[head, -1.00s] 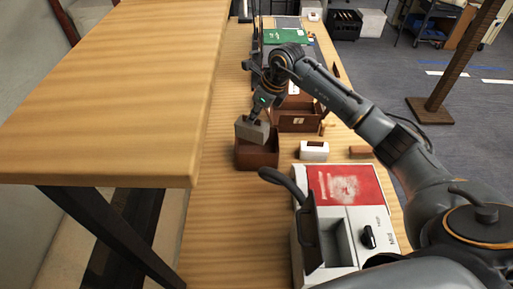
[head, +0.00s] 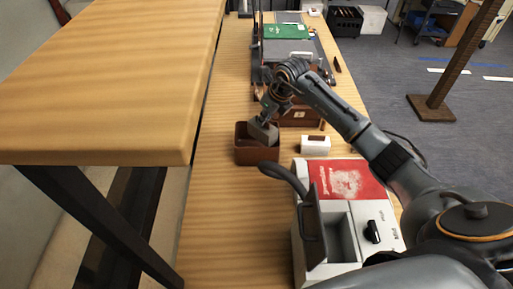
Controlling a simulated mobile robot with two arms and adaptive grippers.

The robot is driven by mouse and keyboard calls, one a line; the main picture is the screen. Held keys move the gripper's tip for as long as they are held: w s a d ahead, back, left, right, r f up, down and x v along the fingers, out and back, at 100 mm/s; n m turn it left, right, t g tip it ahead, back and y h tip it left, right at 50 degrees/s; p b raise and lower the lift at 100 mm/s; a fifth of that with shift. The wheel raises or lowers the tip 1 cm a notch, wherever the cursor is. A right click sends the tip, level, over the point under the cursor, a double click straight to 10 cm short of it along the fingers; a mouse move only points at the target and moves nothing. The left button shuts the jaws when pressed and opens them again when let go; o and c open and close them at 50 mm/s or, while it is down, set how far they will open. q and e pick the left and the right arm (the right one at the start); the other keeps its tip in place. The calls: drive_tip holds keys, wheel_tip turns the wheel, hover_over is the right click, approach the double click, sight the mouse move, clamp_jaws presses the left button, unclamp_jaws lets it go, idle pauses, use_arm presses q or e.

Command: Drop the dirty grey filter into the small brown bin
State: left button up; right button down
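The grey filter (head: 263,133) is a small block, tilted with its right side lower, at the mouth of the small brown bin (head: 257,157). Its lower part looks to be inside the bin or just over the rim; I cannot tell how deep. My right gripper (head: 261,121) comes down from the upper right and appears shut on the filter's top edge. The fingertips are small and partly hidden. The bin stands upright on the wooden table. My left gripper is not in view.
A white machine with a red top panel (head: 348,180) and dark lever stands at the front right. A small white box (head: 315,145) is right of the bin. Bare table lies left of the bin.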

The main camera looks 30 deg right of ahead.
drive_tip(key=shift+f, duration=0.2)
drive_tip(key=c, duration=1.4)
unclamp_jaws()
drive_tip(key=shift+c, duration=0.2)
drive_tip(key=v, duration=1.2)
